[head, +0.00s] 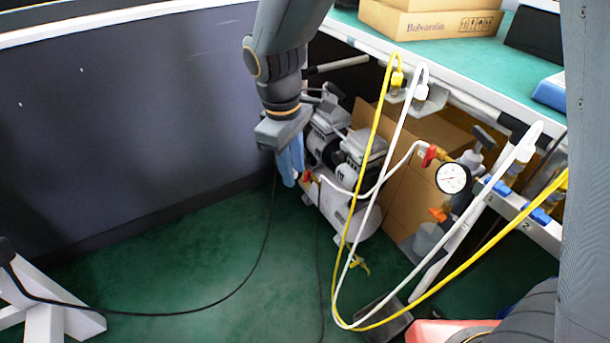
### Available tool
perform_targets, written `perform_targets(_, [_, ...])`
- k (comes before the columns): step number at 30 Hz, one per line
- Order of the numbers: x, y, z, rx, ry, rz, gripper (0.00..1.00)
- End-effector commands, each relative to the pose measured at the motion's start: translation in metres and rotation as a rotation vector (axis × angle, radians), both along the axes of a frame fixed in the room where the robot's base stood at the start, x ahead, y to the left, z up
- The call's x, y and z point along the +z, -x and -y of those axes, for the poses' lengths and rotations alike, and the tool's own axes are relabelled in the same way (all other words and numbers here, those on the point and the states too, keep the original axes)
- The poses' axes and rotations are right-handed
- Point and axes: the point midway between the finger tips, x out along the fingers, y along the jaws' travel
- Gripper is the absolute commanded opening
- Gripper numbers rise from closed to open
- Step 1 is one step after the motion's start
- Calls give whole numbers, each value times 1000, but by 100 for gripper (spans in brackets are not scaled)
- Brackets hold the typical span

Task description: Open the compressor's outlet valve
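The compressor (345,208) stands on the green floor under the bench, with a grey-white tank and dark and silver motor heads on top. A small red valve handle (306,177) sits at the tank's near left end, where a white hose joins it. My gripper (290,178) points down from the arm, with light blue fingers just left of this red handle. The fingers overlap or nearly touch the handle in the picture; contact cannot be told. The gap between the fingers is not clear. A second red valve handle (430,155) is on the line near the gauge.
A round pressure gauge (453,178) hangs at the bench frame. White and yellow hoses (374,150) loop down in front of the compressor. A cardboard box (430,150) stands behind it. A black cable (245,285) crosses the floor. A dark panel (130,110) stands at left.

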Motion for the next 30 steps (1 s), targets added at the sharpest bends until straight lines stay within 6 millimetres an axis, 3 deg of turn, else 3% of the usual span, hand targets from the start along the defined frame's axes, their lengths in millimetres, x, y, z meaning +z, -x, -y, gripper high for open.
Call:
perform_targets(1, [-12,-22,-5,63,22,-1,27])
perform_targets(6, [-52,-96,-19,318,105,1,27])
perform_targets(15, [-141,-206,-23,745,263,-26,27])
perform_targets(21, [-185,-246,-18,930,339,-51,27])
perform_targets(30, [-207,-261,-13,1000,368,-62,27])
